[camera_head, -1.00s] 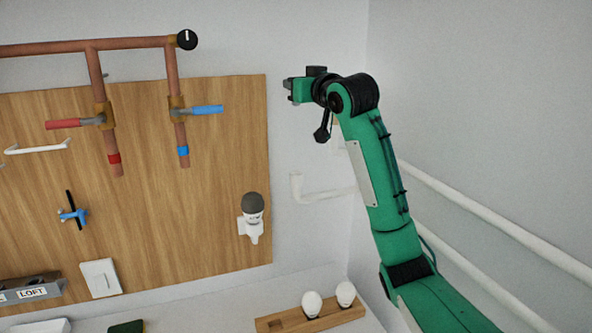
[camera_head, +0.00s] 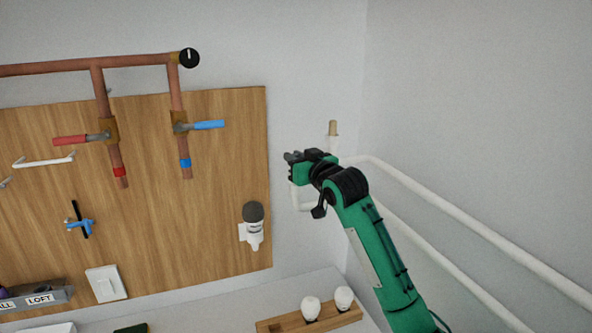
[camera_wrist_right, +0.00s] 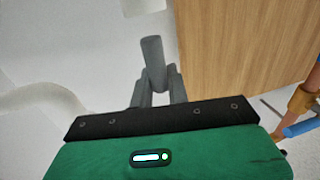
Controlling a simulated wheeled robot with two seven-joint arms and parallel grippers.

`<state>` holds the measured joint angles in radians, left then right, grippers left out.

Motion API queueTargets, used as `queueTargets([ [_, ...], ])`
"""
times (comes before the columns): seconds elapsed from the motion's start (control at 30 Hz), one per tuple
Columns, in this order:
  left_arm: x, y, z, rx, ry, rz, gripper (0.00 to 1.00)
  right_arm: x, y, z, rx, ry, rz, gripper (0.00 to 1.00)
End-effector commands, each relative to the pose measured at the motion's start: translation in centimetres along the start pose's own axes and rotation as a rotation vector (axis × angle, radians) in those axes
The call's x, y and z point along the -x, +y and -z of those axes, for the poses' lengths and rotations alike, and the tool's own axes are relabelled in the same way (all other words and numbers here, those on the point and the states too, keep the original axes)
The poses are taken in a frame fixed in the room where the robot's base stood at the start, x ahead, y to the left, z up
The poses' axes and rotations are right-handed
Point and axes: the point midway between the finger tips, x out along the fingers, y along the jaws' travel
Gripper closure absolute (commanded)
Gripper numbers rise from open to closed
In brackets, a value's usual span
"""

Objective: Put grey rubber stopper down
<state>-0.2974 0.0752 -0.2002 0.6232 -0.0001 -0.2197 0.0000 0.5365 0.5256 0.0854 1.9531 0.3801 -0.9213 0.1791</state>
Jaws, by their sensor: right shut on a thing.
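The grey rubber stopper (camera_wrist_right: 153,58) is a plain grey cylinder. In the right wrist view it stands out between the fingers of my right gripper (camera_wrist_right: 157,88), which is shut on it. In the head view my right gripper (camera_head: 291,157) is just right of the wooden board, in front of the back wall. The stopper cannot be made out there. My left gripper is in neither view.
The wooden board (camera_head: 215,235) carries copper pipes (camera_head: 98,80) and a dark-capped white fitting (camera_head: 254,226). White pipes (camera_head: 450,213) run along the right wall. A tan-topped pipe end (camera_head: 333,130) stands behind my arm. A wooden holder (camera_head: 285,325) carries white bulbs below.

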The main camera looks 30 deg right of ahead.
Motion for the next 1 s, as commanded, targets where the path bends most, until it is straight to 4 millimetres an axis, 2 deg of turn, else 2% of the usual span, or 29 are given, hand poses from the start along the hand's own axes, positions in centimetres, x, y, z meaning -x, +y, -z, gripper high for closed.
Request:
queueTargets([
  [0.13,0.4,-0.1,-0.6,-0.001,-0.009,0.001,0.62,0.0,0.0,-0.9,-0.001,-0.002,0.0,1.0],
  [0.4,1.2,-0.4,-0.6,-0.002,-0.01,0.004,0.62,0.0,0.0,-3.9,-0.001,-0.002,0.001,1.0],
  [0.8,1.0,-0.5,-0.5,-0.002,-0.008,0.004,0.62,0.0,0.0,-4.5,0.0,0.0,0.001,1.0],
  [0.83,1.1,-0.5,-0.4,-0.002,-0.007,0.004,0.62,0.0,0.0,-4.4,0.0,0.0,0.001,0.79],
  [0.9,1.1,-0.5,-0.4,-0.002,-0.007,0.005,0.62,0.0,0.0,-4.4,0.0,0.0,0.001,0.66],
  [0.93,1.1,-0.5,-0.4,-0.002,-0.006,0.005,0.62,0.0,0.0,-4.4,0.0,0.0,0.001,0.62],
  [1.0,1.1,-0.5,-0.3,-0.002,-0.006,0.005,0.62,0.0,0.0,-4.4,0.0,0.0,0.001,0.62],
])
